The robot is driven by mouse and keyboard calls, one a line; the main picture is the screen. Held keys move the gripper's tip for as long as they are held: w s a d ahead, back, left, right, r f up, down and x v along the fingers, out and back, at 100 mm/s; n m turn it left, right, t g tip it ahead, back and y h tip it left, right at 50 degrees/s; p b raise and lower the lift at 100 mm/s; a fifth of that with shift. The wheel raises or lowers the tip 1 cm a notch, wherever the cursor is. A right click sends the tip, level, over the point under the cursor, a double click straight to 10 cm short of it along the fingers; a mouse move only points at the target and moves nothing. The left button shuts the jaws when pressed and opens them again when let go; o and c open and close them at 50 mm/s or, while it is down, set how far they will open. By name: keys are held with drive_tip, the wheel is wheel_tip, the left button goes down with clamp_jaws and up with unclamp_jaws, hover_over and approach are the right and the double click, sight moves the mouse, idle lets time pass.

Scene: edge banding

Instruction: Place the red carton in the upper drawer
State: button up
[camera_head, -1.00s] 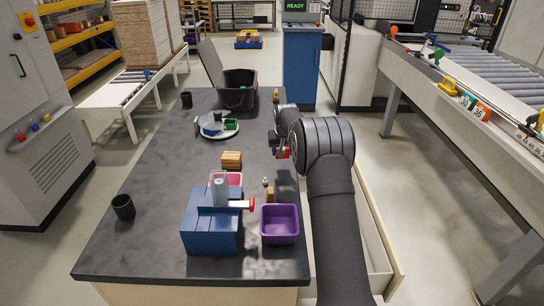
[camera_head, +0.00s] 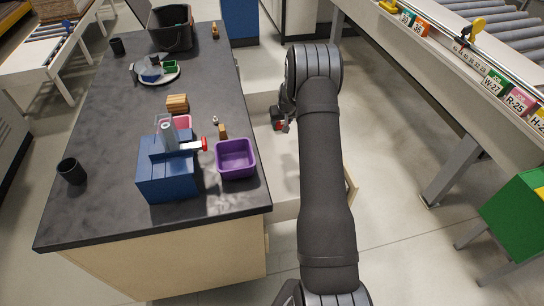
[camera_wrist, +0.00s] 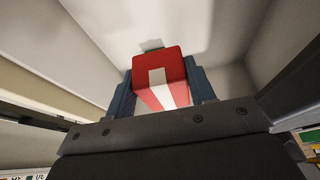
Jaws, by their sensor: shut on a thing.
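My gripper (camera_head: 281,116) hangs just off the right side of the workbench, over an open drawer (camera_head: 290,190) that slides out from under the top. It is shut on the red carton (camera_head: 278,125), of which only a little shows in the head view. In the wrist view the red carton (camera_wrist: 172,66) has a white stripe and sits between the two dark fingers of my gripper (camera_wrist: 160,70). Pale drawer walls (camera_wrist: 88,38) surround it there. A small dark green thing (camera_wrist: 152,45) shows beyond the carton. I cannot tell whether the carton touches the drawer floor.
On the bench top (camera_head: 115,130) stand a purple bin (camera_head: 235,158), a blue fixture (camera_head: 167,178) with a red knob, a wooden block (camera_head: 177,103), a plate (camera_head: 157,73), a black bin (camera_head: 171,28) and black cups (camera_head: 72,171). A conveyor (camera_head: 440,50) lies to the right.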

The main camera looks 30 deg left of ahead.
hover_over(286, 149)
drive_tip(key=s+d, duration=0.1)
wheel_tip(286, 149, down, 4)
wheel_tip(286, 149, down, 5)
drive_tip(key=shift+s+d+r, duration=0.1)
drive_tip(key=shift+f, duration=2.25)
drive_tip(key=shift+f, duration=0.1)
drive_tip(key=o, duration=1)
drive_tip(key=v, duration=1.2)
